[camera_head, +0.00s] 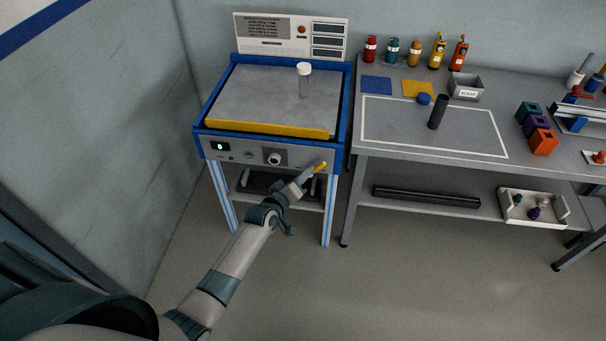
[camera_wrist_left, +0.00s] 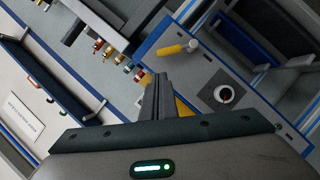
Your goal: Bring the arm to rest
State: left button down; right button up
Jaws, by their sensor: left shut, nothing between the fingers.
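My left gripper (camera_head: 306,175) reaches in from the lower left, in front of the blue-framed machine (camera_head: 345,110). Its fingers are shut and empty; they also show in the left wrist view (camera_wrist_left: 158,80). A yellow lever (camera_head: 320,166) on the machine's front panel is close beside the fingertips in the head view. In the left wrist view the yellow lever (camera_wrist_left: 171,50) lies just beyond the tips, and I cannot tell whether they touch. A round knob (camera_head: 274,159) sits left of the gripper on the panel. My right gripper is not in view.
A clear white-capped cylinder (camera_head: 304,82) stands on the machine's grey top. The workbench (camera_head: 455,146) at right carries a dark cylinder (camera_head: 437,112), a scrap bin (camera_head: 466,87), several bottles and coloured blocks. A white tray (camera_head: 533,209) is on its lower shelf. Floor in front is clear.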

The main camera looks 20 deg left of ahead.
pick_arm(q)
jog(key=shift+s, duration=0.25)
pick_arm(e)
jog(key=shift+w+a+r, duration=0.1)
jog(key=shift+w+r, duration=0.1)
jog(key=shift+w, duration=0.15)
pick_arm(q)
jog(key=s+f+m+g+b, duration=0.1)
jog(key=s+f+m+g, duration=0.25)
jog(key=s+f, duration=1.1)
jog(key=s+f+m+g, duration=0.2)
jog(key=s+f+g, duration=0.2)
jog(key=s+f, duration=1.1)
jog(key=s+f+m+g, duration=0.2)
jog(key=s+f, duration=0.3)
jog(key=s, duration=0.6)
jog(key=s+f+m+g+y+b, duration=0.1)
jog(key=s+f+m+g, duration=0.1)
jog(key=s+f, duration=0.4)
jog(key=s+f+m+g, duration=0.2)
jog(key=s+f, duration=0.4)
jog(key=s, duration=1)
jog(key=shift+s+d+f+y+b, duration=0.2)
jog(key=shift+f+y+b, duration=0.05)
jog(key=shift+y+b, duration=0.1)
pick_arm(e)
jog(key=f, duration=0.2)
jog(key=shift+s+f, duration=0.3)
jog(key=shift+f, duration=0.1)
